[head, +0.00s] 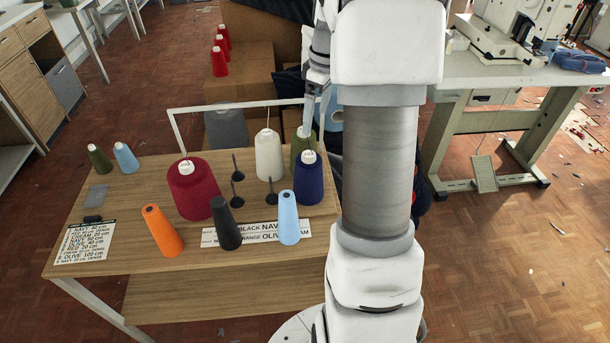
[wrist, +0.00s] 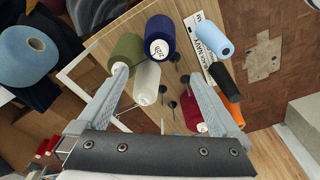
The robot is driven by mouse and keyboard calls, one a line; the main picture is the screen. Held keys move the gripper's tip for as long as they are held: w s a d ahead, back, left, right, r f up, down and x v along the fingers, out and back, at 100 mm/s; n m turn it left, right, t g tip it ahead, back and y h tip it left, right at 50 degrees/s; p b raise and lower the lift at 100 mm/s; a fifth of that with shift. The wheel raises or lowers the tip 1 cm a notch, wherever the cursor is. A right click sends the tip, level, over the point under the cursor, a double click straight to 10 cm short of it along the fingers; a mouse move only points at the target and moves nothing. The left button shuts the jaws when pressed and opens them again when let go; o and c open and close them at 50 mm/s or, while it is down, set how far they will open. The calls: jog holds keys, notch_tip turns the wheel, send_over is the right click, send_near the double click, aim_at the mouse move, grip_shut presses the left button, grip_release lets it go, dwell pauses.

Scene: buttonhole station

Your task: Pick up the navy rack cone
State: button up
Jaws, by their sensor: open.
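The navy cone (head: 309,184), with a white top, stands upright at the right end of the rack on the wooden table. In the wrist view the navy cone (wrist: 160,32) is beyond the fingertips, near the top centre. My gripper (head: 316,112) is open, above and behind the navy cone, near the olive cone (head: 302,147), and partly hidden by my arm. In the wrist view my gripper (wrist: 158,76) has its fingers spread, with the cream cone (wrist: 147,80) showing between them. Nothing is held.
A dark red cone (head: 193,190) and several empty dark spindles (head: 237,190) stand beside the cream cone. Orange (head: 162,230), black (head: 225,225) and light blue (head: 288,218) cones line the front. A white frame bar (head: 240,105) crosses behind. A clipboard list (head: 86,241) lies left.

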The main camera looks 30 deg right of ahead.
aim_at(309, 154)
jog(key=f, duration=0.4)
jog(key=w+f, duration=0.1)
jog(key=f, duration=0.9)
jog(key=shift+w+a+f+b, duration=0.1)
jog(key=shift+w+a+b, duration=0.25)
jog(key=shift+a+b, duration=0.05)
grip_shut()
